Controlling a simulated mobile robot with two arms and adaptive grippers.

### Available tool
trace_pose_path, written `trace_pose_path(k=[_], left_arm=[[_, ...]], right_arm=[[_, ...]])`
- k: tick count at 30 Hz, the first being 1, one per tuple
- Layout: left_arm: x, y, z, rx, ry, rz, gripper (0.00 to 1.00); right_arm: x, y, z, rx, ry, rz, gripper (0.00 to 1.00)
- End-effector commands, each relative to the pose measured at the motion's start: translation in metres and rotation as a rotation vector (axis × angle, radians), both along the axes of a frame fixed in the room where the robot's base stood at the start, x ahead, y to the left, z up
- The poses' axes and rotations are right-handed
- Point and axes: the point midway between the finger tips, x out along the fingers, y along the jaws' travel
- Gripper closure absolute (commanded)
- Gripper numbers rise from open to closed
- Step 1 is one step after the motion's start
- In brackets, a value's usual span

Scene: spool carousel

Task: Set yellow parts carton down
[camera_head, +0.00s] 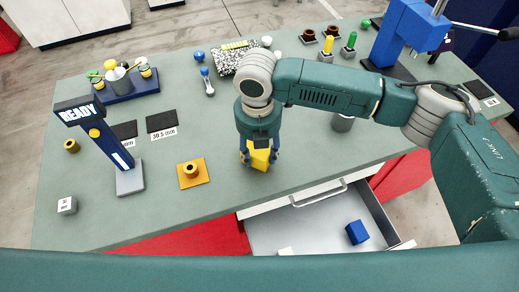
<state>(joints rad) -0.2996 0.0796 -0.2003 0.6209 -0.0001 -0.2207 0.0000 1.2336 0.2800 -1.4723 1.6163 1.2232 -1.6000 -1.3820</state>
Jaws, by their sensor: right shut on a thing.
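The yellow parts carton (260,159) is near the front middle of the grey-green table (217,135). My right gripper (261,155) comes down from above and is shut on the carton, with its fingers on either side. The gripper and wrist hide the carton's upper part. I cannot tell whether the carton's underside touches the table. My left gripper is not in view.
An open drawer (300,233) below the front edge holds a blue block (357,232). An orange plate with a spool-like piece (193,172) lies left of the carton. A READY sign post (129,180) stands farther left. Bare table lies between plate and carton.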

Motion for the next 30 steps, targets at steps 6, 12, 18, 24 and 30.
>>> trace_pose_path(k=[6, 12, 18, 24, 30], left_arm=[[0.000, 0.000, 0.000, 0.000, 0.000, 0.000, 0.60], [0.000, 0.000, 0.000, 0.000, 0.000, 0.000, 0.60], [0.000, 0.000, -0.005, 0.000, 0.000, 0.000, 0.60], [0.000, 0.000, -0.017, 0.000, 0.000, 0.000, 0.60], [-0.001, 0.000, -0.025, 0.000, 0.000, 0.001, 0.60]], right_arm=[[0.000, 0.000, -0.002, 0.000, 0.001, 0.000, 0.35], [0.000, 0.000, -0.001, 0.000, 0.000, 0.000, 0.35], [0.000, 0.001, 0.012, 0.003, -0.001, 0.000, 0.35], [0.000, 0.002, 0.052, 0.004, -0.004, 0.001, 0.35], [-0.001, 0.003, 0.093, 0.002, -0.002, 0.000, 0.35]])
